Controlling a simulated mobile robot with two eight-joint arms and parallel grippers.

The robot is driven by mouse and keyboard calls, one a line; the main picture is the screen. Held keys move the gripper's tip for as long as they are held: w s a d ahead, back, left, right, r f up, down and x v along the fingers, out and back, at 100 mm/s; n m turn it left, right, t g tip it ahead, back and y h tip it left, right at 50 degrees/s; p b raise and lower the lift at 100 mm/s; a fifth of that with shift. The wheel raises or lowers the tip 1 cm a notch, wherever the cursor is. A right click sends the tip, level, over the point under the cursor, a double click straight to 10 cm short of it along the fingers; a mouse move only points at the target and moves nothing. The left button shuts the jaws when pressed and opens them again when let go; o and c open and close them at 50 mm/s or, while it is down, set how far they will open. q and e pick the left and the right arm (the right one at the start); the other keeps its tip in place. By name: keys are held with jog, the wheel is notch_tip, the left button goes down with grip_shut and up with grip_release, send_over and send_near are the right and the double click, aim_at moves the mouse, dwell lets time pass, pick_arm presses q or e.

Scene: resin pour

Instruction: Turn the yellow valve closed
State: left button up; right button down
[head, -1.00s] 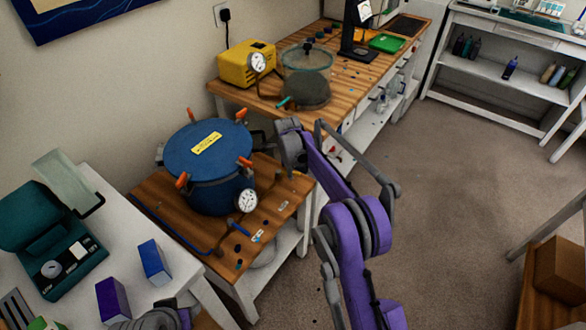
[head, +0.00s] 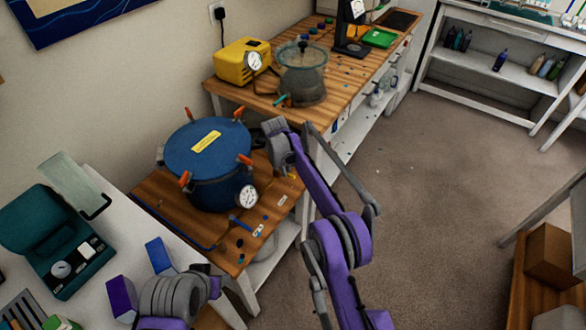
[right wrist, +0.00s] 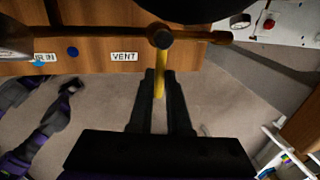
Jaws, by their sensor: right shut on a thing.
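The yellow valve handle (right wrist: 160,76) shows in the right wrist view, pointing toward me from a dark round fitting. My right gripper (right wrist: 160,85) is shut on the handle, with one dark finger on each side. In the head view my right arm reaches in to the right side of the blue pressure pot (head: 207,165). The valve is hidden there behind the pot and arm.
A white pressure gauge (head: 247,197) is on the pot's front. The yellow pump (head: 243,62) and a clear chamber (head: 303,75) stand on the bench behind. A VENT label (right wrist: 124,57) is left of the valve. The carpet (head: 430,190) to the right is clear.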

jog(key=c, duration=0.9)
grip_release()
jog(key=shift+o, duration=0.2)
notch_tip(320, 180, up, 11)
jog(key=s+a, duration=0.1)
jog(key=shift+s+a+f, duration=0.15)
jog(key=shift+s+f, duration=0.05)
jog(key=shift+s, duration=0.2)
jog(key=shift+r, duration=0.1)
